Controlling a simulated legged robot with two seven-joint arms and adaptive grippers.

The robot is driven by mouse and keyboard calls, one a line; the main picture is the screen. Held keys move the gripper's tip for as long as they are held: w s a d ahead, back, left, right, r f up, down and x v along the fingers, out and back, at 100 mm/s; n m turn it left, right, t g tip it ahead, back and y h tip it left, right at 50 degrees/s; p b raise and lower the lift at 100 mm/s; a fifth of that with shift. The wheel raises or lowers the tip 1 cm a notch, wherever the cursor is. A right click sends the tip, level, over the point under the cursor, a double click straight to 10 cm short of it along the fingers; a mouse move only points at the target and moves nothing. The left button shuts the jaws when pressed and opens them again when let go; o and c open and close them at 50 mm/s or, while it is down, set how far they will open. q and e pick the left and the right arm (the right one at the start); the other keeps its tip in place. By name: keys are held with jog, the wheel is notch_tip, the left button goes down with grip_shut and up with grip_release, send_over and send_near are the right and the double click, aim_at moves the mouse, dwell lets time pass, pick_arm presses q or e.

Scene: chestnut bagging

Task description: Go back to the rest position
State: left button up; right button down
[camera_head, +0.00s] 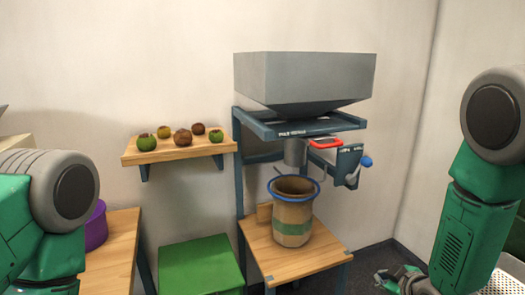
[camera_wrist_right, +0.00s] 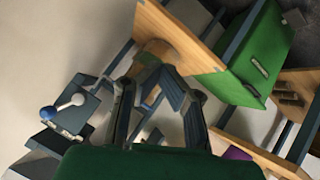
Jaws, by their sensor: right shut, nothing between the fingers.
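My right gripper (camera_head: 397,280) is low at the right of the head view, apart from the machine and the bag. It is shut and empty; its fingers converge in the right wrist view (camera_wrist_right: 153,68). My left arm enters at the lower left of the head view, but its gripper is out of the picture. A brown bag (camera_head: 292,222) with a blue rim and a green band stands upright and open on a wooden stand (camera_head: 305,262), under the hopper's spout. The grey hopper (camera_head: 305,78) is above it.
A lever with a blue knob (camera_head: 366,161) juts from the hopper's right side; it shows in the wrist view (camera_wrist_right: 47,113). A wall shelf (camera_head: 165,151) holds several chestnut-like balls. A green box (camera_head: 201,265) and purple container (camera_head: 96,227) are left. A white perforated crate (camera_head: 503,284) is lower right.

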jog(key=s+a+f+m+g, duration=0.1)
jog(key=s+f+m+g, duration=0.2)
jog(key=s, duration=1.4)
jog(key=s+a+f+m+g+h, duration=0.1)
jog(key=s+f+m+g, duration=0.3)
jog(key=s, duration=1.4)
jog(key=shift+f+g, duration=1.5)
jog(key=shift+f, duration=1.75)
jog(key=shift+a, duration=0.1)
